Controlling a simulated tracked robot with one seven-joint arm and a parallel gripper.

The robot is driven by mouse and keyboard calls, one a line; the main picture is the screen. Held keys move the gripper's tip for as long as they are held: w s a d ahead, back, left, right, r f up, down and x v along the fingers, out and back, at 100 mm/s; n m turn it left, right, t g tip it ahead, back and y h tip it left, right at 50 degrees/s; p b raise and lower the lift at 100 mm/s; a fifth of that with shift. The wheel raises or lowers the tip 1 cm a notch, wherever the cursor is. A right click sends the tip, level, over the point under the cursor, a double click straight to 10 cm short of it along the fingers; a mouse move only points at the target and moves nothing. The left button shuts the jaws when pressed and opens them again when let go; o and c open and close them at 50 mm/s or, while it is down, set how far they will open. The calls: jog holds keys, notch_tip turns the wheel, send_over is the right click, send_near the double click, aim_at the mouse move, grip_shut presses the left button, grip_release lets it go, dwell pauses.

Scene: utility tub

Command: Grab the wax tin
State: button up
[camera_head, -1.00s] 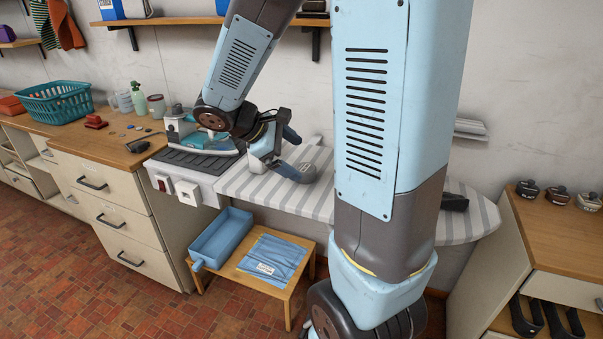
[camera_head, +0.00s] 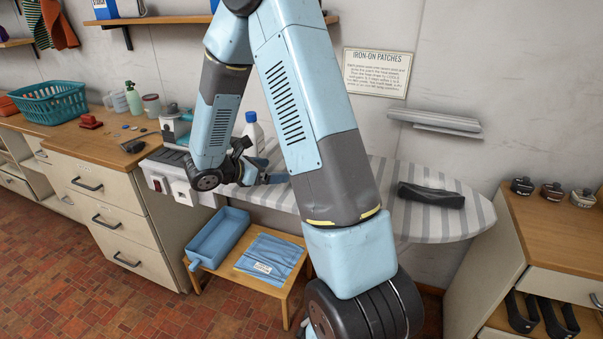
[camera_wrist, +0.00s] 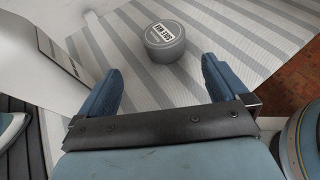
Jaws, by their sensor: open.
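A round grey tin (camera_wrist: 165,42) with a white label on its lid lies flat on the striped ironing board (camera_wrist: 215,20) in the wrist view; I take it to be the wax tin. My gripper (camera_wrist: 161,69) is open and empty, its two blue fingers pointing toward the tin. The tin is just beyond the fingertips, roughly centred between them, and no contact shows. In the head view my gripper (camera_head: 272,178) is low over the left part of the board, and the tin cannot be made out there.
A white bottle (camera_head: 253,134) stands behind my gripper. A blue tray (camera_head: 218,238) and a blue cloth (camera_head: 270,257) are on the low wooden bench. Small round containers (camera_head: 552,191) stand on the right cabinet.

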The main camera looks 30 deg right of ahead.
jog(key=x, duration=0.6)
jog(key=shift+d, duration=0.3)
jog(key=shift+r+x, duration=0.1)
jog(key=shift+x, duration=1.2)
jog(key=shift+r+x, duration=0.15)
jog(key=shift+x, duration=1.2)
jog(key=shift+s+d, duration=0.1)
jog(key=shift+s, duration=0.15)
jog(key=shift+c, duration=0.5)
jog(key=c, duration=0.9)
